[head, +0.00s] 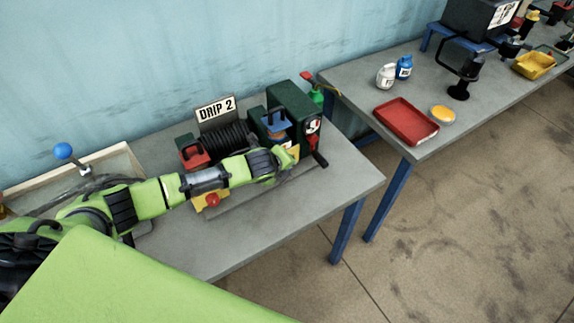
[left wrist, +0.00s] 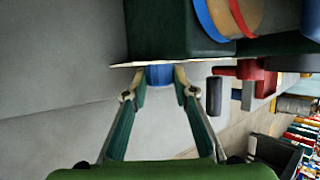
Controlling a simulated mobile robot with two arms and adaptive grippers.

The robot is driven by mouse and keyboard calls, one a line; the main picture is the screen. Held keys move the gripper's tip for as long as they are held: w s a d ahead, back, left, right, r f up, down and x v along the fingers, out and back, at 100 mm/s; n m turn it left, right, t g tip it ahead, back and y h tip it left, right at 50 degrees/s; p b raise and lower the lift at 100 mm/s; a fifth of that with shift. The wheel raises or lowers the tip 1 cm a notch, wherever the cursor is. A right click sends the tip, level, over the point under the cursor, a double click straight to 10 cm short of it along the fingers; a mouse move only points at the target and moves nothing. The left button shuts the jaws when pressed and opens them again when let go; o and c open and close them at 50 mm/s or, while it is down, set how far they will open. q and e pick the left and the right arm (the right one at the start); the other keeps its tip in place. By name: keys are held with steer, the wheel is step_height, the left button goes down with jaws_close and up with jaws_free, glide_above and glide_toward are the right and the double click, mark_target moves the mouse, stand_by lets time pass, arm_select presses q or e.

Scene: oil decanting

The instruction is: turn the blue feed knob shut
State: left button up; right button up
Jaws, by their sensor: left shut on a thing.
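The blue feed knob (left wrist: 158,76) shows in the left wrist view, under the edge of a dark green machine body (left wrist: 160,28). My left gripper (left wrist: 160,84) has one fingertip on each side of the knob and is shut on it. In the head view my left arm reaches from the left across the front of the machine marked DRIP 2 (head: 215,108), with the left gripper (head: 287,158) low by the machine's front. The knob is hidden there behind the gripper. My right gripper is in neither view.
The machine stands on a grey table (head: 345,180) with a red button on a yellow box (head: 211,200) in front. A blue-ball lever (head: 63,151) is at the left.

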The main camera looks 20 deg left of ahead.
arm_select(q)
steer(key=shift+s+a+f+t+h+b, duration=0.15)
steer(key=shift+t+h+b, duration=0.15)
steer(key=shift+t, duration=0.2)
steer(key=o, duration=1.1)
